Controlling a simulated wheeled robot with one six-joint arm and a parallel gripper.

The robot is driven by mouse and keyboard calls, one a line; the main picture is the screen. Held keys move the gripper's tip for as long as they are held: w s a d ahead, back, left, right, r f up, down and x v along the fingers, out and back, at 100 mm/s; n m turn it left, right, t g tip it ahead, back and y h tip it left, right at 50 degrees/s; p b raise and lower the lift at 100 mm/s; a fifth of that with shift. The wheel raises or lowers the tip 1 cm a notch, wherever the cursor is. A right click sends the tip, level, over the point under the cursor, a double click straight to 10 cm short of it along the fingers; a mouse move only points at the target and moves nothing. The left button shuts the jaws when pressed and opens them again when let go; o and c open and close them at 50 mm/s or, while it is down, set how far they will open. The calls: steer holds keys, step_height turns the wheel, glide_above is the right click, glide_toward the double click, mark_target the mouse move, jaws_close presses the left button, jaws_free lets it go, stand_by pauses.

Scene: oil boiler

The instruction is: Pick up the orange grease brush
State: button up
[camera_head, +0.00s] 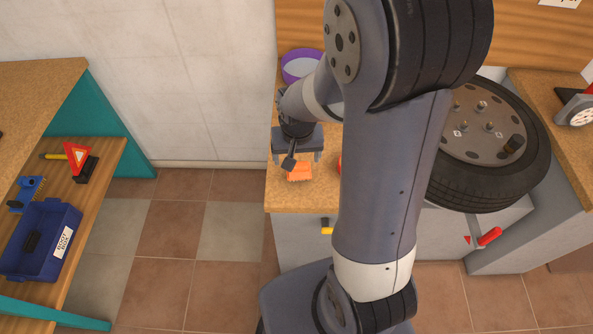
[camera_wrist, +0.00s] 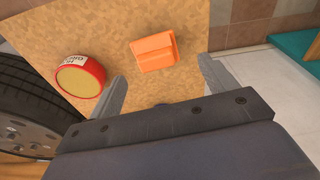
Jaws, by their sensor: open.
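The orange grease brush (camera_head: 299,172) appears as a small, blocky orange piece on the wooden worktop, near its front left edge. In the wrist view the orange piece (camera_wrist: 155,52) lies on the worktop beyond the fingertips, roughly between the lines of the two fingers. No bristles can be made out. My gripper (camera_head: 298,157) is open above the worktop, close to the orange piece. In the wrist view my gripper (camera_wrist: 162,75) has its fingers wide apart with nothing between them.
A round red tin (camera_wrist: 80,80) with a yellowish top stands beside the left finger; my arm mostly hides it in the head view. A purple bowl (camera_head: 301,66) stands behind. A large tyre (camera_head: 485,190) is at right. A blue bin (camera_head: 40,240) sits on the left bench.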

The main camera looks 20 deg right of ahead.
mark_target(299, 164)
steer(key=shift+w+d+f+p, duration=0.1)
steer(key=shift+w+d+f, duration=0.05)
steer(key=shift+f, duration=0.85)
steer(key=shift+w+d+f+p, duration=0.1)
steer(key=shift+w+f, duration=0.05)
steer(key=shift+f, duration=0.8)
steer(key=shift+w+d+f+p, duration=0.1)
steer(key=shift+w+d+f, duration=0.05)
steer(key=shift+f, duration=0.85)
steer(key=shift+c, duration=0.3)
steer(key=c, duration=1)
steer(key=shift+c, duration=0.2)
steer(key=shift+r, duration=0.1)
step_height(299, 164, up, 10)
steer(key=shift+f, duration=0.1)
steer(key=o, duration=0.5)
steer(key=shift+c, duration=0.2)
steer(key=c, duration=0.3)
